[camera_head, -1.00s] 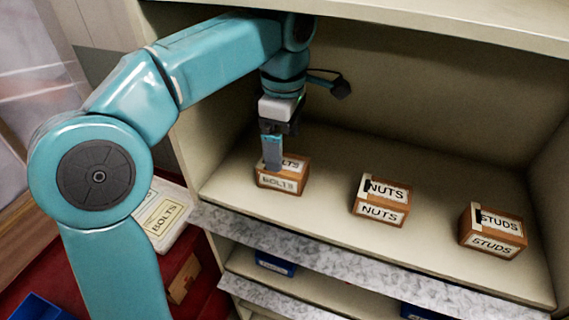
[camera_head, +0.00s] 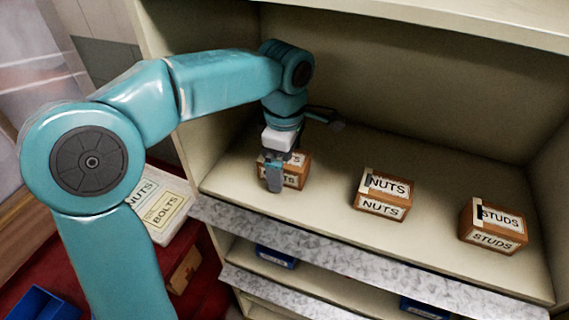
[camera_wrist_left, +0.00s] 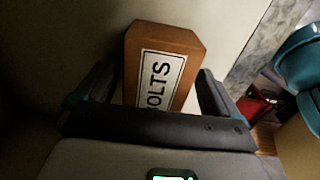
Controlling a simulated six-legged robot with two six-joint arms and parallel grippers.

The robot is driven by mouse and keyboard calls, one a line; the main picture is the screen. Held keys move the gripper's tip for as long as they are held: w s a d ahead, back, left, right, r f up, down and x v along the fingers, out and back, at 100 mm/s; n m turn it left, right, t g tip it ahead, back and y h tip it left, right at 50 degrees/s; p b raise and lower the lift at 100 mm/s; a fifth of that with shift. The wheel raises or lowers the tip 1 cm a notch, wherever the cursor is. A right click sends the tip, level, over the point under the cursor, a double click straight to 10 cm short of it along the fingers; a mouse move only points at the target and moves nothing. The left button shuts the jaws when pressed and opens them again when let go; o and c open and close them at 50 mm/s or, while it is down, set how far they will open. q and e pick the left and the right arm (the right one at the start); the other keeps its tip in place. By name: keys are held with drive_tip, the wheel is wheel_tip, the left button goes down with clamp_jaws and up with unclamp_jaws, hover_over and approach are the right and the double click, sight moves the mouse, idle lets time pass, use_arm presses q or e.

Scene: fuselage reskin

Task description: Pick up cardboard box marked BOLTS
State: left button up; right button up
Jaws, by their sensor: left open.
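The cardboard box marked BOLTS (camera_head: 297,172) is a small brown box with white labels, on the left of the upper shelf. My left gripper (camera_head: 273,178) is lowered over it and hides part of its labels. In the left wrist view the box (camera_wrist_left: 165,62) lies between the two spread fingers of the left gripper (camera_wrist_left: 155,95), with its label reading "OLTS". The fingers stand apart on either side of it, and I cannot tell whether either touches it. My right gripper is not in view.
Boxes marked NUTS (camera_head: 383,194) and STUDS (camera_head: 492,228) stand to the right on the same shelf (camera_head: 330,215). Blue bins (camera_head: 277,256) sit on the shelf below. A card reading NUTS and BOLTS (camera_head: 163,208) lies at left. The cabinet's left wall is close to my arm.

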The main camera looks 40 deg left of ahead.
use_arm(q)
drive_tip(key=shift+a, duration=0.15)
drive_tip(key=c, duration=0.8)
drive_tip(key=shift+w, duration=0.1)
drive_tip(key=c, duration=0.6)
